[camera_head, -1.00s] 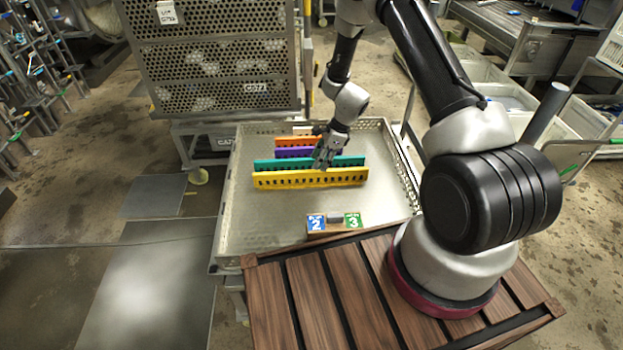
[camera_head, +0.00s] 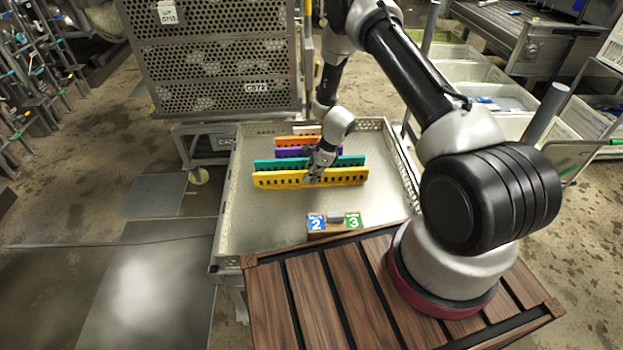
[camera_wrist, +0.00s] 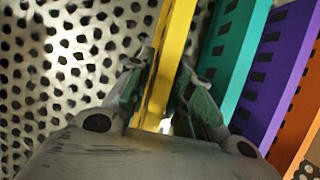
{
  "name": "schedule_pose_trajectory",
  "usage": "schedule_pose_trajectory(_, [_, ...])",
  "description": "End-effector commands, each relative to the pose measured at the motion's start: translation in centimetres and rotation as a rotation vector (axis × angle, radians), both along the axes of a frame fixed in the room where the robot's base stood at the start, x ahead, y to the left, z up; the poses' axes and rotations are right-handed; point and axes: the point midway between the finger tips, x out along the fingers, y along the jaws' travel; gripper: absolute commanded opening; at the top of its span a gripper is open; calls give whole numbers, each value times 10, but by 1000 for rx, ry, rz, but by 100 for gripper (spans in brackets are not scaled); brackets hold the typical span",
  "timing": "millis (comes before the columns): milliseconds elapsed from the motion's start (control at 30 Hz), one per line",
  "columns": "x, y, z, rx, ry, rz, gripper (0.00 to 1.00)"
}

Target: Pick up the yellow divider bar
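The yellow divider bar (camera_head: 275,180) stands on edge in the metal tray, nearest me of the row of coloured bars. My gripper (camera_head: 314,175) is down at it, right of its middle. In the wrist view, the yellow bar (camera_wrist: 176,35) runs between the two fingers of my gripper (camera_wrist: 162,70), one on each side. The left finger is very close to the bar; a small gap shows by the right finger. Contact is hard to tell. The bar's lower edge is hidden there.
Teal (camera_head: 345,160), purple (camera_head: 290,151) and orange (camera_head: 290,141) bars stand behind, the teal one close to the right finger. The perforated tray (camera_head: 235,215) has raised walls. A block with number labels (camera_head: 335,222) lies in front. A perforated cage (camera_head: 215,60) stands behind.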

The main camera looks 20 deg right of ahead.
Motion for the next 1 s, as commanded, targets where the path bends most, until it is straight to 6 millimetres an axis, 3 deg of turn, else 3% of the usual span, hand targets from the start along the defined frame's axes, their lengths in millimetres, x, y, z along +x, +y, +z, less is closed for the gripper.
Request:
schedule_pose_trajectory(100, [0, 0, 0, 0, 0, 0, 0])
schedule_pose_trajectory(467, [1, 0, 5, 0, -1, 1, 0])
schedule_pose_trajectory(1000, [1, 0, 98, 0, -5, 0, 0])
